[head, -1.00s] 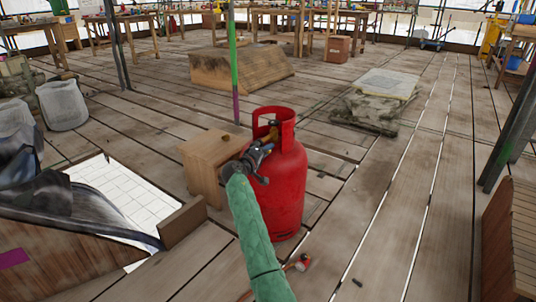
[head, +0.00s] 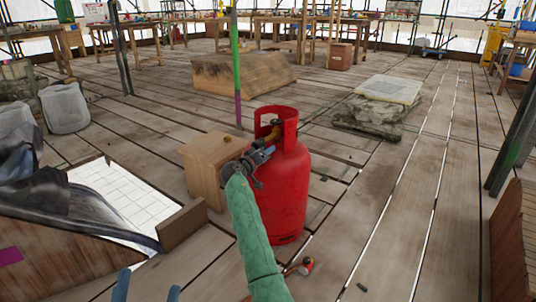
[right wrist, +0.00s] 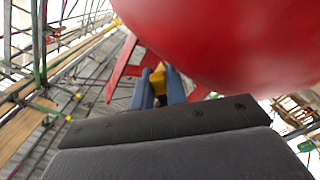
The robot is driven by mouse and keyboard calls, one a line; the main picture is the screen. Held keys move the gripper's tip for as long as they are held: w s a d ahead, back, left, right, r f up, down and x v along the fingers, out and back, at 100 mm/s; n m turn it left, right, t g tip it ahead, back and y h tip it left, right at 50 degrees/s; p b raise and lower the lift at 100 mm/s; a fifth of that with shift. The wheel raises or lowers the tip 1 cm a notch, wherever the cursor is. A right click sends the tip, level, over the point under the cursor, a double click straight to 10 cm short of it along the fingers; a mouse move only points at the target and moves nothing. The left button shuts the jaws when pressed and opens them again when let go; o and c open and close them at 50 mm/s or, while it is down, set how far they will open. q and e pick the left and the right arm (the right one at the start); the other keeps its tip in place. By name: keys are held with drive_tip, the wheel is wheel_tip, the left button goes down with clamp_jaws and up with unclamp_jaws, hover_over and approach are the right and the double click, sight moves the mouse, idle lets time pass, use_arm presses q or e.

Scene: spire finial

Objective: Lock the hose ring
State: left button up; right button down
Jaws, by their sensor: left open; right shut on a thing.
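A red gas bottle (head: 285,190) stands upright on the plank floor in the head view, with a brass-coloured valve part (head: 275,122) under its collar. My right gripper (head: 268,152) is at the bottle's valve side. In the right wrist view its two blue fingers (right wrist: 160,92) are shut on a yellow fitting (right wrist: 158,76), close under the red bottle (right wrist: 225,40). I cannot tell whether this fitting is the hose ring; the fingers hide much of it. My left gripper (head: 147,288) is open and empty at the bottom left edge, only its blue fingertips showing.
A wooden box (head: 207,165) stands just left of the bottle. A small red-ended object (head: 305,267) lies on the floor in front. A green and purple pole (head: 236,70) rises behind. A stone block (head: 365,120) sits at back right. Planks to the right are mostly clear.

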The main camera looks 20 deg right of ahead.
drive_tip(key=shift+f, duration=0.1)
drive_tip(key=c, duration=1.4)
unclamp_jaws()
